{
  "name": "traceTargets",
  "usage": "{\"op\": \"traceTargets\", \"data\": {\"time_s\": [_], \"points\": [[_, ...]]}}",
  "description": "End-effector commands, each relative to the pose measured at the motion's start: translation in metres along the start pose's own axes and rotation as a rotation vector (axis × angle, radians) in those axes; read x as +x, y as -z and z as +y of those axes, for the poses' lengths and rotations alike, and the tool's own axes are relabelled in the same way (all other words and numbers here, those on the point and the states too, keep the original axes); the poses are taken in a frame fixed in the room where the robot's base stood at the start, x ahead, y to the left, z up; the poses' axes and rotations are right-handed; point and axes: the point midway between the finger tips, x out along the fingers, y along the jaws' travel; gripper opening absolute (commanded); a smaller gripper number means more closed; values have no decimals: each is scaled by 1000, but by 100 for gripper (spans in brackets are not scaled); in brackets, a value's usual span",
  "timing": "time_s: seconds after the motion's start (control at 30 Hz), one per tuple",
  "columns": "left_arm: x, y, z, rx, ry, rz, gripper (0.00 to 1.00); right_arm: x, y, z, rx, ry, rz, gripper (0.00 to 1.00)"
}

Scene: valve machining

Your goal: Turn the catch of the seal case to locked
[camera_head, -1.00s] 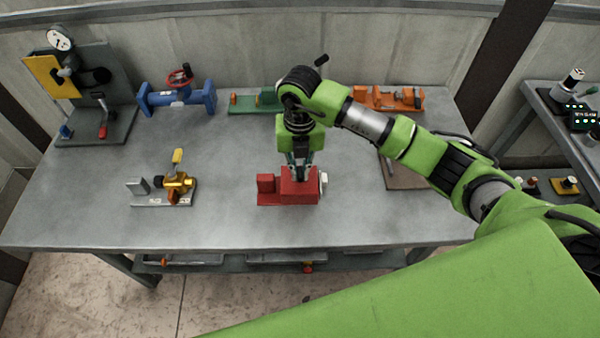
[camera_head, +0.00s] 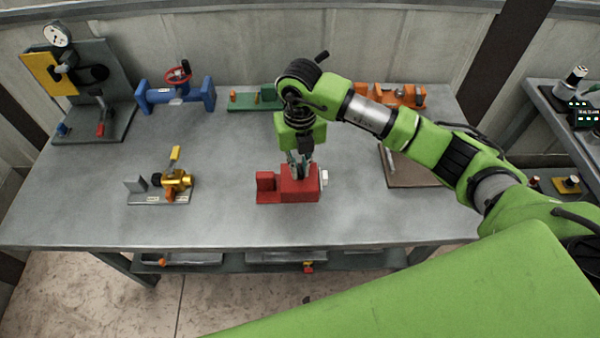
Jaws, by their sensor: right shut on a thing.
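A red block-shaped unit (camera_head: 298,190), which may be the seal case, sits near the middle of the workbench. It has a smaller red block on its left and a pale knob (camera_head: 324,178) on its right side. My right gripper (camera_head: 299,172) points down onto the top of the red unit. Its fingers are closed on a small part there, which they mostly hide. I cannot make out the catch or its position. My left gripper is not in view.
A yellow-handled brass valve (camera_head: 177,180) stands to the left on the grey workbench (camera_head: 90,205). A blue valve (camera_head: 178,95), a green fixture (camera_head: 245,101) and orange parts (camera_head: 408,96) line the back. A brown board (camera_head: 410,172) lies right, partly behind my arm.

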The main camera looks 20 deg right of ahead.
Motion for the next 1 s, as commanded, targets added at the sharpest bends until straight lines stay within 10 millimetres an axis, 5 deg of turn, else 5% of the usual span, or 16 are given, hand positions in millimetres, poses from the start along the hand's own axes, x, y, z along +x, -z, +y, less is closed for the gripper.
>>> {"op": "traceTargets", "data": {"time_s": [1.0], "points": [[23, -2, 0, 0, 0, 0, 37, 0, 0, 0, -281, 0, 0, 0]]}}
